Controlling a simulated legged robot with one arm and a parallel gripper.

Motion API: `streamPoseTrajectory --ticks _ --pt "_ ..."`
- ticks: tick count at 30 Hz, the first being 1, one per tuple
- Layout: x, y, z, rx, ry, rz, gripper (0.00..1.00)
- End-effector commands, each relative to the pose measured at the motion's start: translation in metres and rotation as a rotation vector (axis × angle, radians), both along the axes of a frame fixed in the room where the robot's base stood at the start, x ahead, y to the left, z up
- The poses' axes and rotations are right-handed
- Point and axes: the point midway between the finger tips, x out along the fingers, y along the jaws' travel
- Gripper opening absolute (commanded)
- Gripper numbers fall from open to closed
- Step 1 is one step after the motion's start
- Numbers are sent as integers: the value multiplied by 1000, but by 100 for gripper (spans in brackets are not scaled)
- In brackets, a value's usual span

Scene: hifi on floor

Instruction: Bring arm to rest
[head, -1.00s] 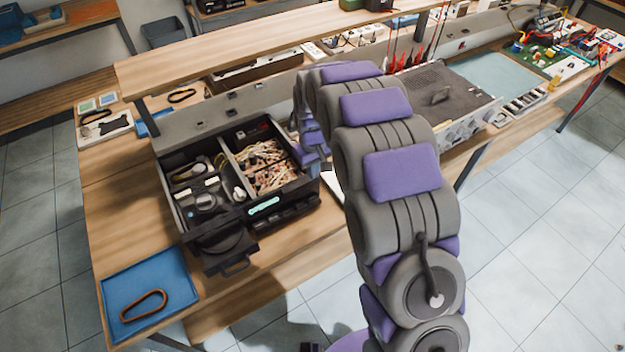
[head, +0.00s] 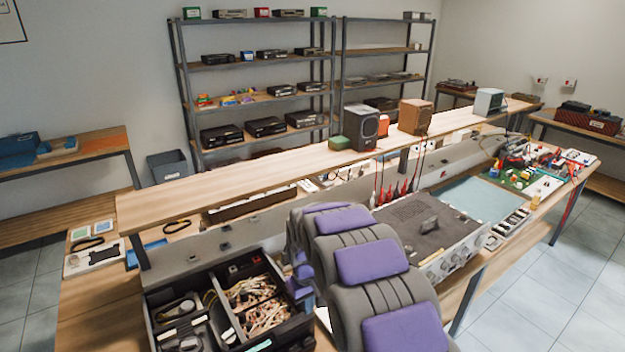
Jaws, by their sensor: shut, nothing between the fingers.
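My arm (head: 375,275) rises from the bottom of the head view, grey with purple pads, and arches over the front of the workbench. My gripper (head: 302,284) shows only in part, past the left side of the arm, just right of the open black case (head: 300,335). It is shut with nothing in it. The arm's own links hide much of it, and I cannot tell whether it touches the case or the bench.
A grey instrument (head: 415,225) stands on the workbench right of my arm. A raised wooden shelf (head: 240,190) runs behind the arm, with speakers (head: 362,128) on it. Metal racks (head: 257,75) stand at the back wall. Open floor (head: 560,275) lies at the right.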

Motion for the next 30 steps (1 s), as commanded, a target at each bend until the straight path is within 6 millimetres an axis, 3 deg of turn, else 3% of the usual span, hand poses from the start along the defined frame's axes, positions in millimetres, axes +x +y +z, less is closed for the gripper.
streamPoseTrajectory --ticks 5,11,21,30 --pt "-24 -22 29 -4 11 -50 0" --pt "-74 -59 72 -11 34 -142 0" --pt "-174 -108 124 -23 77 -296 0" --pt "-272 -140 147 -32 114 -428 0"
